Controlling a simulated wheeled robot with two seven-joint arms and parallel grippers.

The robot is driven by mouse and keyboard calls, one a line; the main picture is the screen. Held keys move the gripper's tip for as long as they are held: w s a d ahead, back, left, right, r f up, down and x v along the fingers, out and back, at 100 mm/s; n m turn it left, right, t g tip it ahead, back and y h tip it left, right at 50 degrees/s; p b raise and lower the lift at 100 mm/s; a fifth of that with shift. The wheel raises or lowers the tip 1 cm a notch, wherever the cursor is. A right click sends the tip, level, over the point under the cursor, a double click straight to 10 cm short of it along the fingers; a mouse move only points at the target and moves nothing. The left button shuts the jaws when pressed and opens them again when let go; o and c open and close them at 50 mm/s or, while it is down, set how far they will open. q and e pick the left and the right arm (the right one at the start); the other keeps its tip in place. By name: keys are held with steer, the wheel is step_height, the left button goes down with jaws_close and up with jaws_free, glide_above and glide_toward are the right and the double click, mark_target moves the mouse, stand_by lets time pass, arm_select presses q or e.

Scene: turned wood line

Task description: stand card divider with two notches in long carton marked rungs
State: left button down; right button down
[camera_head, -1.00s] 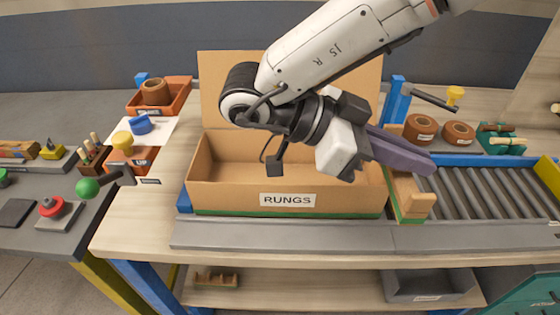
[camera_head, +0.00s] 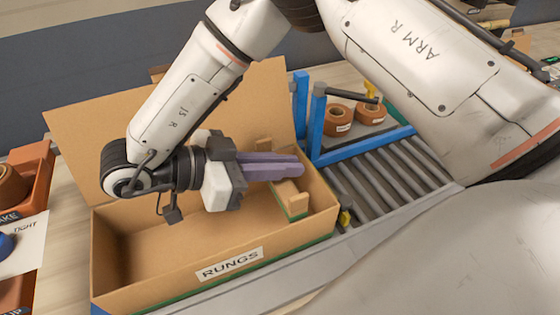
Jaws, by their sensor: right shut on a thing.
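The long carton marked RUNGS (camera_head: 190,262) stands open, its tall back flap (camera_head: 85,125) raised behind it. My right gripper (camera_head: 284,168) reaches over the carton from the left, its long purple fingers pointing at the carton's right end. It is shut on the tan card divider (camera_head: 290,197), which has a green lower edge and a stepped outline. The divider is near the carton's inner right end. The fingers partly cover it, so its two notches are not clear. I cannot tell whether its lower edge touches the floor. My left gripper is not in view.
A roller conveyor (camera_head: 385,180) with a blue frame (camera_head: 317,120) lies right of the carton. Two brown rolls (camera_head: 338,117) stand behind it. Orange bins (camera_head: 32,170) are at the left edge. The carton's left part is empty.

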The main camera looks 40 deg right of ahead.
step_height(320, 180, down, 9)
steer(key=shift+f, duration=0.1)
stand_by(0.3)
steer(key=shift+f, duration=0.15)
steer(key=c, duration=2.3)
jaws_free()
steer(key=o, duration=0.4)
